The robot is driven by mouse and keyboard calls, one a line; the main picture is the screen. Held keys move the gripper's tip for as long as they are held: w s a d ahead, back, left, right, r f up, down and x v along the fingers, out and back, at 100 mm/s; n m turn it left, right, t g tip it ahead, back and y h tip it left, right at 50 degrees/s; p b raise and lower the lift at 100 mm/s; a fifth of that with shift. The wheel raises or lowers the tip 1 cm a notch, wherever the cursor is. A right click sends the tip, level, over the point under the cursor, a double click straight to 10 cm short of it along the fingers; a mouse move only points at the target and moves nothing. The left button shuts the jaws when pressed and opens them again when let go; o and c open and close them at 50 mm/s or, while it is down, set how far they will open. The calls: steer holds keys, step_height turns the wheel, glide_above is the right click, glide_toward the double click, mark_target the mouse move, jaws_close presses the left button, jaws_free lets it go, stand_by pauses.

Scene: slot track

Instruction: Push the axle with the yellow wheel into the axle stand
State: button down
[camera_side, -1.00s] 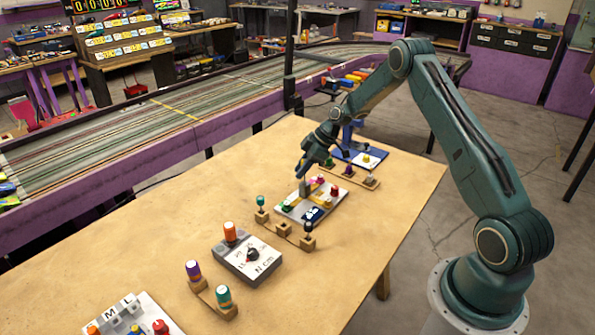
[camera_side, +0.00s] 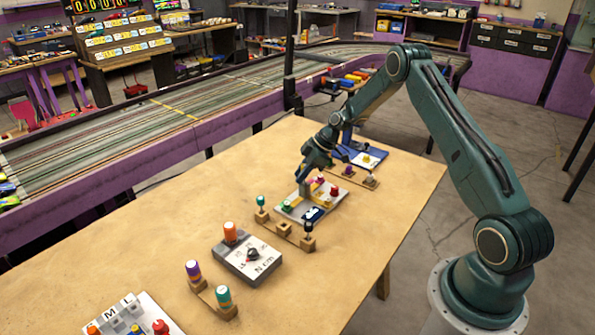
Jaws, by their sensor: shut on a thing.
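My gripper (camera_side: 304,189) points down over a pale board (camera_side: 291,213) near the middle of the table. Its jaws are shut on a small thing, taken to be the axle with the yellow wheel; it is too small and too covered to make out. Yellow parts (camera_side: 326,203) show on the board just right of the jaws. A green knob (camera_side: 286,205), a red knob (camera_side: 334,191) and a dark blue piece (camera_side: 313,214) are on the same board. I cannot tell which part is the axle stand, or whether the held thing touches it.
A wooden rail with posts (camera_side: 283,229) stands in front, with green and black knobs at its ends. A blue board (camera_side: 346,155) and another rail (camera_side: 352,173) lie behind.

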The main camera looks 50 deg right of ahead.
steer(key=shift+f, duration=1.2)
steer(key=c, duration=1.2)
jaws_free()
steer(key=shift+o, duration=0.2)
steer(key=v, duration=1.3)
steer(key=shift+s+d+r, duration=0.2)
steer(key=shift+r, duration=0.1)
